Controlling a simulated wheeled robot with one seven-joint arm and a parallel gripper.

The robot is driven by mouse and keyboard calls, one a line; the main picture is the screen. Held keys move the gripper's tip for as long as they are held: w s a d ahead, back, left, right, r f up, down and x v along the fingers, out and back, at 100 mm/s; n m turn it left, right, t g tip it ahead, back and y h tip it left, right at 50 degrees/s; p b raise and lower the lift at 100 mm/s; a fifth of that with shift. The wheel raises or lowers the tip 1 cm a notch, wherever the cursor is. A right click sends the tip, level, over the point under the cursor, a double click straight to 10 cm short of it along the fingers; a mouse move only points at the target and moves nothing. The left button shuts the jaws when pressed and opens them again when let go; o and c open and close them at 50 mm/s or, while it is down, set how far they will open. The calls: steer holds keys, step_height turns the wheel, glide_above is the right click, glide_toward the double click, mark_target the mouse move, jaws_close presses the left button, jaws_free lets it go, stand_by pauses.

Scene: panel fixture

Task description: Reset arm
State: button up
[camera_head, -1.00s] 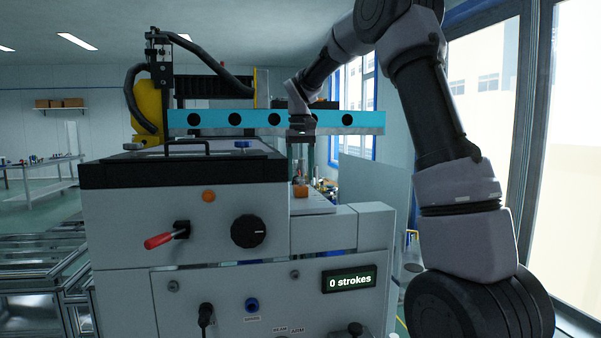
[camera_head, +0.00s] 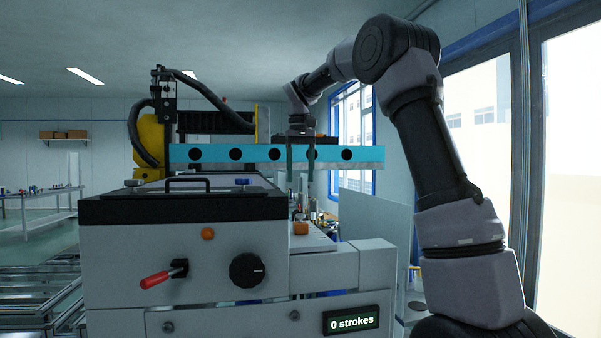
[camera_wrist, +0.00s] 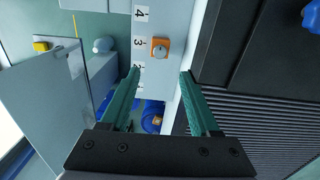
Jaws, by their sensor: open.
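My arm rises at the right of the head view and bends over toward the machine. My gripper (camera_head: 300,178) hangs with its two green fingers pointing down in front of the blue beam with black holes (camera_head: 236,154). In the wrist view my gripper (camera_wrist: 160,74) is open, with nothing between its fingers. Past the fingertips is an orange button or block with a grey knob (camera_wrist: 160,48), beside a strip of printed numbers (camera_wrist: 139,43). The same orange piece (camera_head: 301,228) shows below my gripper in the head view, apart from it.
The grey machine cabinet (camera_head: 185,248) has a red-handled lever (camera_head: 162,278), a black knob (camera_head: 247,270), an orange button (camera_head: 207,234) and a display reading "0 strokes" (camera_head: 351,320). A ribbed black block (camera_wrist: 265,120) lies close right of my fingers in the wrist view.

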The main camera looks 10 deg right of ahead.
steer(key=shift+r, duration=0.25)
steer(key=s+d+r+m+t+y, duration=0.1)
steer(key=s+d, duration=0.1)
steer(key=s, duration=0.5)
steer(key=s+d+r+t, duration=0.1)
steer(key=s+d+t, duration=0.1)
steer(key=s, duration=0.5)
steer(key=s+d+f+m+t, duration=0.1)
steer(key=s+f+t, duration=0.1)
steer(key=s+f, duration=0.2)
steer(key=s+d+f+m+t+y, duration=0.1)
steer(key=s+f, duration=0.3)
steer(key=s, duration=0.7)
steer(key=shift+s+f+m+t, duration=0.35)
steer(key=shift+m+t, duration=0.25)
steer(key=shift+m, duration=0.2)
